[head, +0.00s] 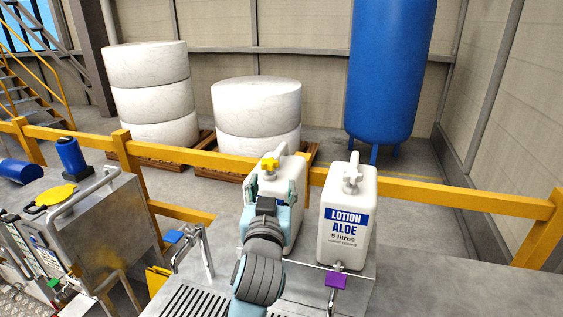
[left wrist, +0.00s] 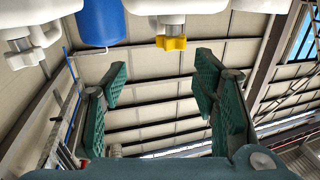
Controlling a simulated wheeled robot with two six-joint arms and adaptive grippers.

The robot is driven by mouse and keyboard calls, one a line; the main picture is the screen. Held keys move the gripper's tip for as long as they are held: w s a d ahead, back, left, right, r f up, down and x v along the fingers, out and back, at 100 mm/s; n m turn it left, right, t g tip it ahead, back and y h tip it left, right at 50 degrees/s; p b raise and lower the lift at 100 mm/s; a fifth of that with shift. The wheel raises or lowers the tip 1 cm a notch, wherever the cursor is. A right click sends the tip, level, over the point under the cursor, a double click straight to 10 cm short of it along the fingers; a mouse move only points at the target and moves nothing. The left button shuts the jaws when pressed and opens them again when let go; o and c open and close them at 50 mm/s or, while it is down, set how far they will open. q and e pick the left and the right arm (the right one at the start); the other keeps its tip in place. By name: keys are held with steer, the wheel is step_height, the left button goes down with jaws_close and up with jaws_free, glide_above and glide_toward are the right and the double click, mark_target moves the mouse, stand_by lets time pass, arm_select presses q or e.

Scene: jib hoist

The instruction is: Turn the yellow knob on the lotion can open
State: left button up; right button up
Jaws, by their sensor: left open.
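Two white cans stand side by side on the metal bench. The left can (head: 296,165) has a yellow knob (head: 270,164) on top, and its front is mostly hidden behind my left gripper and arm. The right can (head: 346,218) is labelled "LOTION ALOE" and has a white knob (head: 352,174). My left gripper (head: 270,189) is in front of the left can, its fingers apart and just below the yellow knob in the picture. In the left wrist view the open fingers (left wrist: 161,88) are empty, and the yellow knob (left wrist: 171,43) is beyond them, apart from both. My right gripper is not in view.
A purple-handled tap (head: 336,281) is below the right can, and a blue-handled lever (head: 173,237) stands left of my arm. A yellow rail (head: 450,196) runs behind the bench. A steel machine (head: 105,235) is at left. The bench at right (head: 460,285) is clear.

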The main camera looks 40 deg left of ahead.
mark_target(266, 165)
arm_select(q)
steer(key=w+a, duration=0.4)
steer(key=w+a+p, duration=0.1)
steer(key=w+a, duration=0.1)
steer(key=a, duration=0.1)
steer(key=shift+w+r, duration=0.2)
steer(key=shift+r, duration=0.1)
steer(key=w, duration=0.2)
steer(key=shift+w+a+f, duration=0.2)
steer(key=shift+w+a, duration=0.1)
steer(key=shift+s+r, duration=0.15)
steer(key=shift+s, duration=0.35)
steer(key=c, duration=1.2)
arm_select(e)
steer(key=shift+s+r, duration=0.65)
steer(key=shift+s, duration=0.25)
